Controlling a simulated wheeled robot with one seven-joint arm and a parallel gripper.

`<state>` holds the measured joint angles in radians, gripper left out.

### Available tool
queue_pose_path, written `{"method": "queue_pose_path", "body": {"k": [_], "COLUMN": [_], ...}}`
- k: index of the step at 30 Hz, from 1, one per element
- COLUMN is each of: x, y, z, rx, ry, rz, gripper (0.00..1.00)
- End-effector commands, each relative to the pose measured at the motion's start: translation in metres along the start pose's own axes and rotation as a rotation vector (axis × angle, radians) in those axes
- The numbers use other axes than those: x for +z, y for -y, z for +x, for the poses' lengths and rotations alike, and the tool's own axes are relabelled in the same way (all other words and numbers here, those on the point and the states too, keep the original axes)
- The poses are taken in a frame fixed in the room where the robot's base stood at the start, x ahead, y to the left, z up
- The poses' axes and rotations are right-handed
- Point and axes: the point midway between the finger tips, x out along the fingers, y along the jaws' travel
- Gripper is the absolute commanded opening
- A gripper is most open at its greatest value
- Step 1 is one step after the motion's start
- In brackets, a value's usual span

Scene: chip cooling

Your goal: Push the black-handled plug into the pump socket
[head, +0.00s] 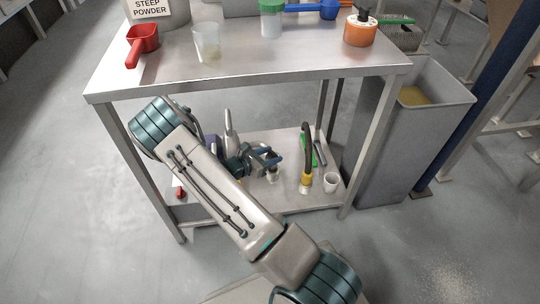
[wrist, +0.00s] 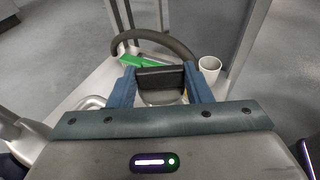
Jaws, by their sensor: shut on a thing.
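My gripper (head: 266,158) reaches in over the lower shelf under the steel table. In the wrist view its two blue fingers (wrist: 161,84) are shut on the black-handled plug (wrist: 160,77), with the black handle between them. A pale rounded part shows below the handle, largely hidden by the gripper body. In the head view a small pale piece under the fingers may be the plug's lower part. I cannot make out the pump socket in either view; my arm and gripper cover part of the shelf.
A black curved hose (head: 306,150) with a yellow collar stands right of my gripper and arches behind it in the wrist view. A white cup (head: 330,183) and a green item (wrist: 146,62) are close by. A table leg (head: 374,145) and grey bin (head: 415,130) bound the right.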

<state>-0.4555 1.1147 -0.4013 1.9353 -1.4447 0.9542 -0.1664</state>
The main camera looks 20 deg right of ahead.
Motion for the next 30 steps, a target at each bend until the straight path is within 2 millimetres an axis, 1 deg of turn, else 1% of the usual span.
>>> {"method": "queue_pose_path", "body": {"k": [16,30], "x": [-0.001,-0.012], "y": [0.000,0.000], "z": [0.000,0.003], "rx": [0.000,0.000], "ry": [0.000,0.000], "rz": [0.000,0.000], "gripper": [0.08,0.08]}}
